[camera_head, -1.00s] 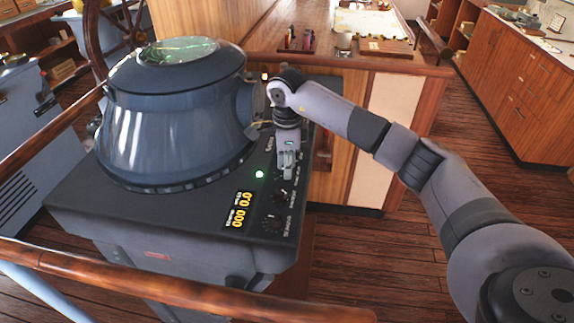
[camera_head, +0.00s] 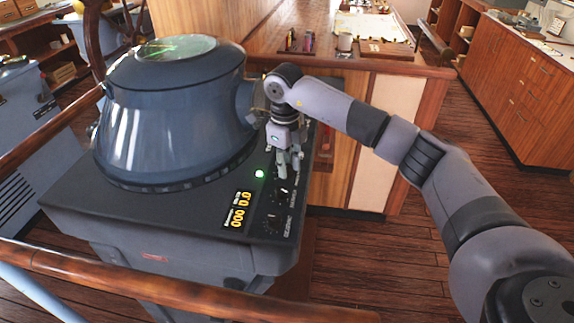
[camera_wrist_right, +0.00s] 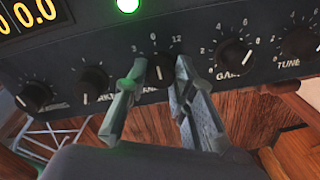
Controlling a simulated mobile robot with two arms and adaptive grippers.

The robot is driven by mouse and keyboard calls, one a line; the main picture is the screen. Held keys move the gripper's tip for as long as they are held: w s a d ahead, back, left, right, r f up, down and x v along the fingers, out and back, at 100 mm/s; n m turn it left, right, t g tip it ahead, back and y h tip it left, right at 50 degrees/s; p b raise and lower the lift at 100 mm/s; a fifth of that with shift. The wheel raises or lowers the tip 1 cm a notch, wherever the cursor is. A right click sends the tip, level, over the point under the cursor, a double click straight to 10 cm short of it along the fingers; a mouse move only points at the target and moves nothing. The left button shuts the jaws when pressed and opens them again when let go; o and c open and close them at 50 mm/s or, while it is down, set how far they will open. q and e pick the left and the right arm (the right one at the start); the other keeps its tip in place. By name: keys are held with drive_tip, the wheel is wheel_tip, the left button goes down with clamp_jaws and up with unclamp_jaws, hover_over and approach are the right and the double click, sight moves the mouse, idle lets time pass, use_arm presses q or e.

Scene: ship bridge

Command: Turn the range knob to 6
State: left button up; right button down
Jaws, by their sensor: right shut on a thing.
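The range knob (camera_wrist_right: 160,69) is a small dark knob on the radar console's control panel, in the middle of the wrist view. Numbers 3, a partly unclear one at the top, and 12 stand around it. A small white mark shows on it, but I cannot tell for sure which number it points at. My right gripper (camera_wrist_right: 161,80) is shut on this knob, one finger on each side. The fingers hide the lower part of its scale and its label. In the head view my right gripper (camera_head: 288,168) points down at the panel's right edge. My left gripper is not in view.
The gain knob (camera_wrist_right: 233,54) and tune knob (camera_wrist_right: 300,42) are close on the right. Two more knobs, one of them (camera_wrist_right: 94,80), are on the left. A green lamp (camera_wrist_right: 128,4) glows above. The radar hood (camera_head: 172,115) rises beside my gripper. A wooden rail (camera_head: 180,290) runs in front.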

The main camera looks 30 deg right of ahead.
drive_tip(key=shift+r+m, duration=0.1)
drive_tip(key=shift+m, duration=0.2)
drive_tip(key=c, duration=1.3)
unclamp_jaws()
drive_tip(key=shift+c, duration=0.2)
wheel_tip(320, 180, up, 12)
drive_tip(key=shift+a, duration=0.2)
drive_tip(key=shift+s, duration=0.15)
